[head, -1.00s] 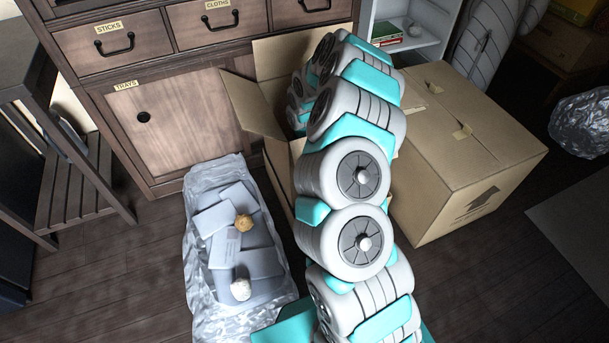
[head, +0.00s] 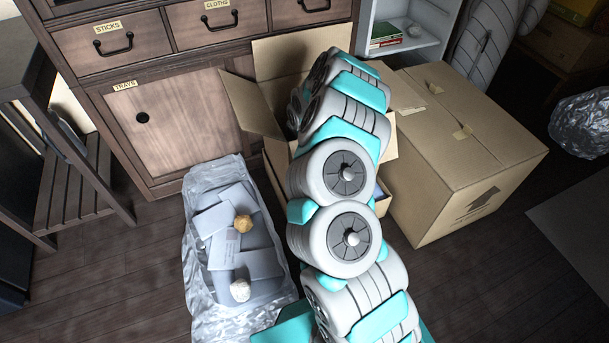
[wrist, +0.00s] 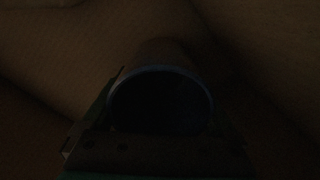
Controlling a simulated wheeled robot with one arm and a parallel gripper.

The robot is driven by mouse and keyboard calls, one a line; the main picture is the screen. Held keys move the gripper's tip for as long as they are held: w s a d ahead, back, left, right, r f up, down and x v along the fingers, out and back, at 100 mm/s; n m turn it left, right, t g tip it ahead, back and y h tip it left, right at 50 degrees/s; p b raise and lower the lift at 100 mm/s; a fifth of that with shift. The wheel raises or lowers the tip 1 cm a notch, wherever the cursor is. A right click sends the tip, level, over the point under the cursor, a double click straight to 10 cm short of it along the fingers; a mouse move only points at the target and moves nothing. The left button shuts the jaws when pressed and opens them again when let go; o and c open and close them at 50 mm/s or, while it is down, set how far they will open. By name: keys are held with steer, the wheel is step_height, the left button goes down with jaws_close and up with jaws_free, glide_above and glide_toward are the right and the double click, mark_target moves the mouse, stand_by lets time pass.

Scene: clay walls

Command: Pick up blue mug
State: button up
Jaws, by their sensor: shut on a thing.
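In the dark wrist view a round blue rim, the blue mug (wrist: 160,72), shows between the fingers of my gripper (wrist: 155,135). Its open mouth faces the camera and its inside is black. My gripper is shut on the mug. Brown cardboard-like surfaces surround it. In the head view my arm reaches into the open cardboard box (head: 290,60); my gripper and the mug are hidden there behind the arm and box.
A closed cardboard box (head: 480,140) stands to the right of the open one. A wooden cabinet (head: 180,130) is behind. A silvery plastic bag (head: 205,310) with papers lies on the floor at left. A dark wooden stand (head: 85,185) is at far left. Dark floor is free at lower right.

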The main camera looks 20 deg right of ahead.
steer(key=c, duration=0.8)
steer(key=shift+r, duration=0.1)
